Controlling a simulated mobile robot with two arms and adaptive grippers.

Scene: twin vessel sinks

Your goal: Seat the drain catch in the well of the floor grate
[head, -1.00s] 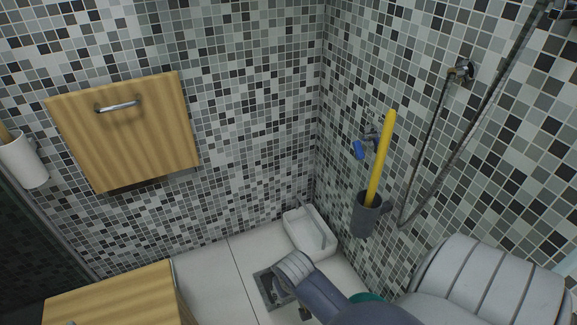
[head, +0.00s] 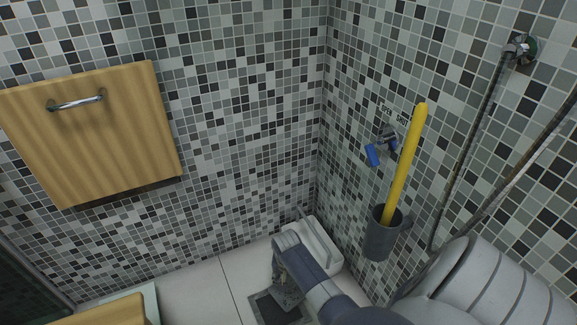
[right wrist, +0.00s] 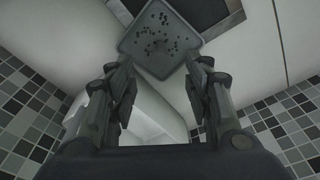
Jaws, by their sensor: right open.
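The drain catch (right wrist: 160,38) is a grey, rounded square plate with small dark holes. In the right wrist view it lies just beyond and between my open right fingertips (right wrist: 161,70), overlapping a corner of the dark well of the floor grate (right wrist: 232,10). In the head view the catch (head: 288,297) shows below my right gripper (head: 282,272), over the back right part of the grate (head: 256,309). It looks turned relative to the grate's frame. I cannot tell whether it touches the frame or sits level. My left gripper is not in view.
A white tray-like item (head: 325,250) stands in the corner behind my right gripper. A grey cup (head: 382,240) with a yellow stick (head: 405,165) is on the right wall. A wooden cabinet (head: 90,130) is on the left wall.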

